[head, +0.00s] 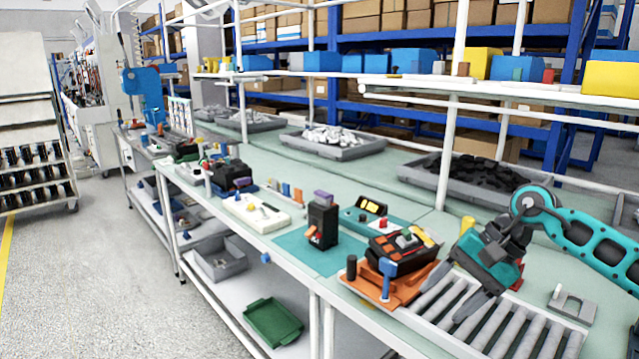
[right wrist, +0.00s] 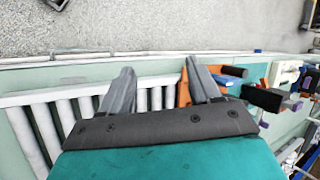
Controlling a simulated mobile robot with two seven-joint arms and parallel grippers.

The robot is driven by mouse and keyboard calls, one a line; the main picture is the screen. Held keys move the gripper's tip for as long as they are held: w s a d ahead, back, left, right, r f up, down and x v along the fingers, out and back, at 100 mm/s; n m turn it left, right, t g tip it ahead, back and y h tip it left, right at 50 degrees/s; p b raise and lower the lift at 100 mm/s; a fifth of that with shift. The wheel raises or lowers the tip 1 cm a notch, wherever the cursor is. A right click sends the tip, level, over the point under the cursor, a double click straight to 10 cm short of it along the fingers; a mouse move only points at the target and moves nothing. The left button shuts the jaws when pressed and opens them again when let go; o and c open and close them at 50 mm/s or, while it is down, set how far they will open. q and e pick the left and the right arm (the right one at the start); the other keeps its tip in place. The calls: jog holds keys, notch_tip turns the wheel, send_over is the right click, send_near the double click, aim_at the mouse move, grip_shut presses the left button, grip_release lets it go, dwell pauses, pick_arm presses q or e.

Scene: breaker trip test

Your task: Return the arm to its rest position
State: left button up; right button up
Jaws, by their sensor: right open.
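My right gripper (head: 444,298) is at the end of the teal arm on the right, above the roller conveyor (head: 545,335). Its two grey fingers point down and to the left. In the right wrist view the right gripper (right wrist: 158,68) has its fingers spread apart with nothing between them. An orange tray (head: 378,284) carrying a black and orange device (head: 398,246) sits on the conveyor, left of the gripper. A dark breaker-like block (head: 322,222) with an orange lever stands upright on the teal mat (head: 290,243). My left gripper is not in view.
A low fixture (head: 365,218) with a yellow display stands behind the orange tray. A bin of black parts (head: 425,178) and one of pale parts (head: 345,153) line the back of the bench. A shelf (head: 500,92) runs above the bench. A grey bracket (head: 573,303) lies right of the gripper.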

jog(key=s+a+f+m+t+y, duration=0.1)
jog(key=s+a+m+t+y, duration=0.15)
jog(key=a+m+y, duration=0.5)
jog(key=s+a+f+m+t+y, duration=0.1)
jog(key=s+a+m+y, duration=0.25)
jog(key=a+m, duration=0.6)
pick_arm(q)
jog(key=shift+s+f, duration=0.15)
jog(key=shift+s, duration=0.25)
pick_arm(e)
jog(key=s+d+f+n+t+h, duration=0.2)
jog(key=s+f+n+h, duration=0.3)
jog(key=f+n, duration=0.3)
jog(key=s+d+f+n+t+h, duration=0.2)
jog(key=s+d+f+n+h, duration=0.3)
jog(key=f+n, duration=0.3)
jog(key=s+d+f+n+t+h, duration=0.2)
jog(key=s+f+n+h, duration=0.3)
jog(key=f+n, duration=0.3)
jog(key=d+n, duration=0.1)
jog(key=n, duration=0.1)
jog(key=shift+d+n, duration=0.2)
jog(key=shift+n, duration=0.1)
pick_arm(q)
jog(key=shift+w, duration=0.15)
pick_arm(e)
jog(key=shift+w, duration=0.1)
